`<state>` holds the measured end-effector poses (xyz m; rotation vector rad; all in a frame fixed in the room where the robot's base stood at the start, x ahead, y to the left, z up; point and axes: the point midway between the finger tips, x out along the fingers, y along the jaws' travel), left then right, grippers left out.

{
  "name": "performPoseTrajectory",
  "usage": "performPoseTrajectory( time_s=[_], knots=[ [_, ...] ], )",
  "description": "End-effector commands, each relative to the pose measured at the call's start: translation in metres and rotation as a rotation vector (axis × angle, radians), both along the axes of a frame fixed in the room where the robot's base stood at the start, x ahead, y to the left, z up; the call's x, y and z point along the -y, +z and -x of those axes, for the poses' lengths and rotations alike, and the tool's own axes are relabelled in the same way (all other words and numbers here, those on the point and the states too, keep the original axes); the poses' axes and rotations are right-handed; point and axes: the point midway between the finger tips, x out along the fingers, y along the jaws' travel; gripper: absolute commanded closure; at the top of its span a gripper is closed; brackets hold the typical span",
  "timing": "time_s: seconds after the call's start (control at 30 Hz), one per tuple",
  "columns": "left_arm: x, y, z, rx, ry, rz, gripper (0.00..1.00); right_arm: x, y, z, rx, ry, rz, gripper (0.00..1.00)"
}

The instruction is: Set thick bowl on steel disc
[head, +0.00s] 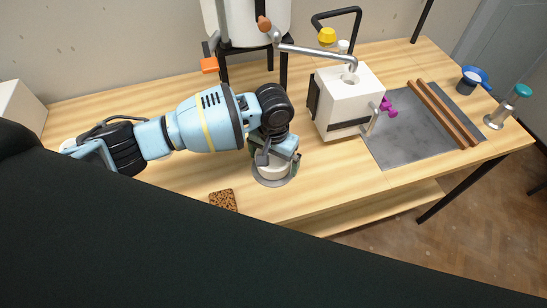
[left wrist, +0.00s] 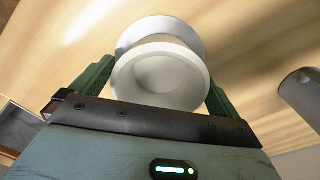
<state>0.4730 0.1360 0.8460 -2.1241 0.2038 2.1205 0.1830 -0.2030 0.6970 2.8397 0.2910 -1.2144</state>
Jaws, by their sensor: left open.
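The thick bowl (left wrist: 160,80) is white with a thick rim. In the head view the bowl (head: 271,172) is under my left gripper (head: 276,162), partly hidden by it. The grey steel disc (head: 260,181) shows as a rim around the bowl's foot. In the left wrist view the disc (left wrist: 134,36) shows behind the bowl, which appears to stand on it. The green fingers of my left gripper (left wrist: 160,84) are open, one on each side of the bowl. Contact with the fingers is not clear. My right gripper is not in view.
A brown speckled square (head: 223,200) lies at the table's front edge. A white box with a metal pipe (head: 345,103) stands to the right. Beyond it are a grey mat (head: 400,143) with brown bars (head: 445,115) and a teal-topped stand (head: 508,106).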

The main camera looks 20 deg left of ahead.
Motion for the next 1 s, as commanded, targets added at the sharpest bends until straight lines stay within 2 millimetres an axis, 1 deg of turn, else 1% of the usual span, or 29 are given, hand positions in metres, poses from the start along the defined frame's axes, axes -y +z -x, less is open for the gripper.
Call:
performPoseTrajectory(
  time_s=[0.17, 0.4, 0.5, 0.6, 0.7, 0.8, 1.0],
  knots=[
    [0.0, 0.024, -0.001, 0.005, 0.0, 0.001, 0.0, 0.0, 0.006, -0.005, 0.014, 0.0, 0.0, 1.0],
    [0.0, 0.074, -0.001, 0.008, -0.001, 0.002, 0.0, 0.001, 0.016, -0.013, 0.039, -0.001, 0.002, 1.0],
    [0.0, 0.092, -0.001, 0.006, -0.001, 0.001, 0.0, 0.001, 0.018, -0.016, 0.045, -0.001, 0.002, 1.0],
    [0.0, 0.105, -0.001, 0.004, -0.001, 0.001, 0.0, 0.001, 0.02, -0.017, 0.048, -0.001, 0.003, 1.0],
    [0.0, 0.114, 0.0, 0.003, 0.0, 0.001, 0.0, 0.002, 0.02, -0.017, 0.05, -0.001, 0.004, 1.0],
    [0.0, 0.119, 0.0, 0.001, 0.0, 0.0, 0.0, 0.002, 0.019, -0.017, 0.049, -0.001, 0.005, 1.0],
    [0.0, 0.121, 0.0, -0.001, 0.0, 0.0, 0.0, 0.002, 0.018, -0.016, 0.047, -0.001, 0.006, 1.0]
  ],
)
